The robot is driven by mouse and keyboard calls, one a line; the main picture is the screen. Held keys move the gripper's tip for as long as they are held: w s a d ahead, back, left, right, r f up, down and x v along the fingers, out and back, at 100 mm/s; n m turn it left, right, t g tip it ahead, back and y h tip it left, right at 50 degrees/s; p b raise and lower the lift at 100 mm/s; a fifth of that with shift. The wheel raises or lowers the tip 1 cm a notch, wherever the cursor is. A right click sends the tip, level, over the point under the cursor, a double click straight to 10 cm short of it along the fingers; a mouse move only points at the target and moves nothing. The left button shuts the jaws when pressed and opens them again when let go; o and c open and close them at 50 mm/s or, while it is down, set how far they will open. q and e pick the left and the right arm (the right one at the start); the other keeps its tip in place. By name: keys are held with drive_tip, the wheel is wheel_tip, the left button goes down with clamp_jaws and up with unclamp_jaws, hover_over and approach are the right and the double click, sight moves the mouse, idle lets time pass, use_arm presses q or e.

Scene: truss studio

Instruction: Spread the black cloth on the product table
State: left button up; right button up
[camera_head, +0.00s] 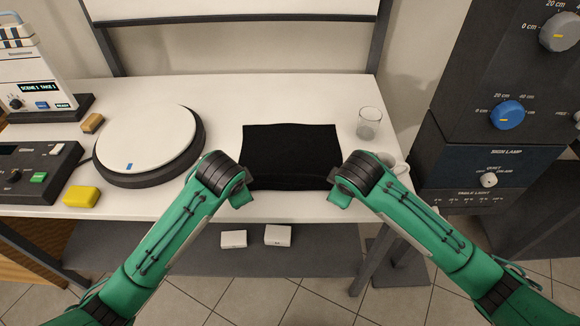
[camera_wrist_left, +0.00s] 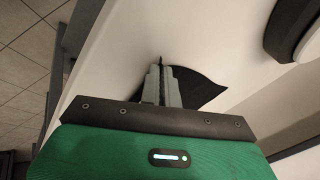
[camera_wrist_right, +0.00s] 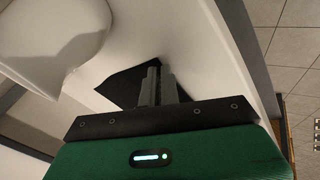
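The black cloth (camera_head: 290,152) lies on the white product table (camera_head: 255,95), at the middle of its front part. Its front strip looks slightly raised between my grippers. My left gripper (camera_head: 241,196) is at the cloth's front left corner, and my right gripper (camera_head: 341,196) is at its front right corner. In the left wrist view the fingers (camera_wrist_left: 161,75) are closed together with dark cloth (camera_wrist_left: 198,88) at them. In the right wrist view the fingers (camera_wrist_right: 154,72) are likewise closed at the cloth (camera_wrist_right: 122,86). The pinched corners are mostly hidden.
A round white turntable (camera_head: 150,138), a yellow block (camera_head: 81,196) and a control box (camera_head: 36,172) stand left. A glass (camera_head: 369,123) and a white mug (camera_head: 399,166) stand right, the mug close behind my right gripper. The table behind the cloth is clear.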

use_arm(q)
drive_tip(key=o, duration=0.7)
use_arm(e)
drive_tip(key=o, duration=0.7)
use_arm(q)
drive_tip(key=shift+o, duration=0.2)
use_arm(e)
drive_tip(key=shift+o, duration=0.2)
use_arm(q)
drive_tip(key=shift+s+d, duration=0.1)
drive_tip(key=shift+s, duration=0.05)
use_arm(e)
drive_tip(key=shift+s+a, duration=0.1)
drive_tip(key=shift+s, duration=0.05)
use_arm(q)
drive_tip(key=shift+r, duration=0.2)
use_arm(e)
drive_tip(key=shift+s+r, duration=0.1)
drive_tip(key=shift+r, duration=0.1)
use_arm(q)
drive_tip(key=v, duration=1)
drive_tip(key=shift+s, duration=0.5)
use_arm(e)
drive_tip(key=v, duration=1)
drive_tip(key=shift+s, duration=0.4)
use_arm(q)
drive_tip(key=shift+f, duration=0.15)
use_arm(e)
drive_tip(key=shift+f, duration=0.15)
